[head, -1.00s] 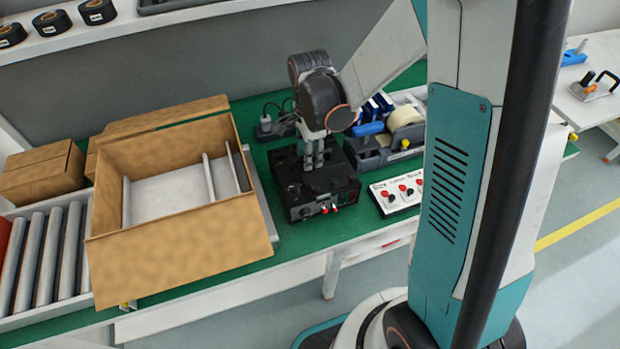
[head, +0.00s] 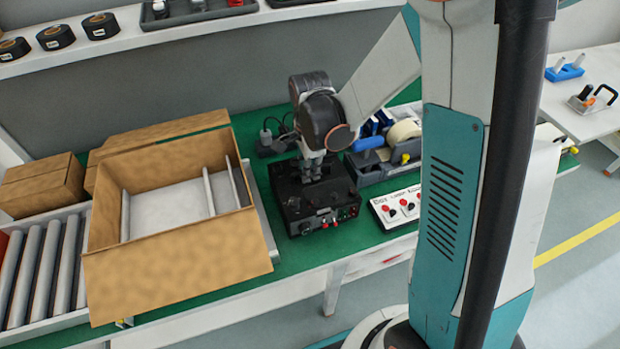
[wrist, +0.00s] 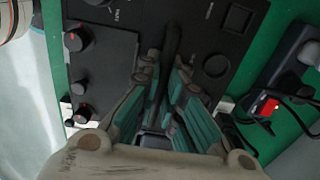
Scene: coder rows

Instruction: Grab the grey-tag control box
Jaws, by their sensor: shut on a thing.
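The black control box (head: 292,222) stands on the green bench mat to the right of the big open carton. Its front has knobs and small red parts, and no grey tag can be made out. In the wrist view its black top (wrist: 115,55) fills the upper middle, with knobs along the left edge and round and square parts at right. My gripper (head: 312,172) points down at the box's top. In the wrist view my gripper (wrist: 168,85) is shut on the dark raised handle (wrist: 173,42) of the box. The fingers hide part of that handle.
The open cardboard carton (head: 178,282) stands close on the left, by a roller conveyor (head: 40,262). A tape dispenser bin (head: 372,172) and a white panel with red buttons (head: 396,208) are close on the right.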

